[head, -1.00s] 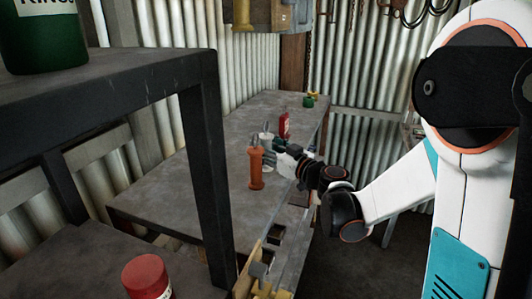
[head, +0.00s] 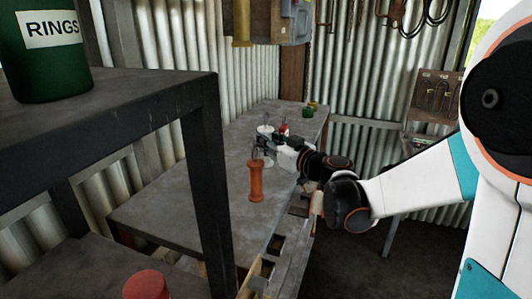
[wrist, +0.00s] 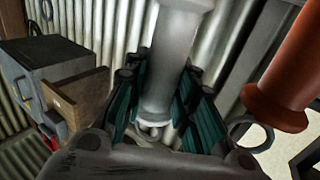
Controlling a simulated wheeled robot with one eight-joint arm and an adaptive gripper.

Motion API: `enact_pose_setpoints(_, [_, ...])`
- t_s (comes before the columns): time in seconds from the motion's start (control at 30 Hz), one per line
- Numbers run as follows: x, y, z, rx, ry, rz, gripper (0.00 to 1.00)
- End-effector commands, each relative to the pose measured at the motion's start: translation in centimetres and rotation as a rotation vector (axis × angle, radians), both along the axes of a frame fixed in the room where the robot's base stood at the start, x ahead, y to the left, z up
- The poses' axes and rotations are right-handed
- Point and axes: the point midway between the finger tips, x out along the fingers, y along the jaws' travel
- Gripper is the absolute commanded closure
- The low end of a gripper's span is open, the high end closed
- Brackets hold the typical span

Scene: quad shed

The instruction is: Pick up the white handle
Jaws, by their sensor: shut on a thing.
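The white handle (wrist: 172,70) stands between the green-padded fingers of my gripper (wrist: 165,105) in the wrist view. The fingers are shut on it, one on each side. In the head view the white handle (head: 265,130) is small and partly hidden by my gripper (head: 268,144), over the far half of the workbench. I cannot tell clearly how far its lower end is from the bench top. An orange handle (head: 256,181) stands upright on the bench just nearer the camera; it also shows close by at the right of the wrist view (wrist: 292,75).
The grey workbench (head: 180,205) has clear room left of the handles. A red item (head: 284,129) and a green item (head: 309,107) are farther back. A dark metal shelf (head: 130,100) with a green RINGS tin (head: 45,50) is at near left. A corrugated wall backs the bench.

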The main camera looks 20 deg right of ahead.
Motion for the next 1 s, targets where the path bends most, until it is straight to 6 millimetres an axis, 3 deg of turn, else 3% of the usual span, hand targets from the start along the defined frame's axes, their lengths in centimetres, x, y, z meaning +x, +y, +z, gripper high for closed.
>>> enact_pose_setpoints(0.03, [0.0, 0.0, 1.9, 0.000, 0.000, 0.000, 1.00])
enact_pose_setpoints(0.2, [-0.1, 0.0, 6.7, 0.000, 0.000, 0.000, 1.00])
enact_pose_setpoints(0.43, [0.0, 0.0, 11.4, 0.000, 0.000, 0.000, 1.00])
enact_pose_setpoints(0.7, [-0.2, 0.1, 13.7, 0.000, 0.000, 0.001, 1.00])
enact_pose_setpoints(1.0, [-0.2, 0.1, 13.9, 0.000, 0.000, 0.001, 1.00])
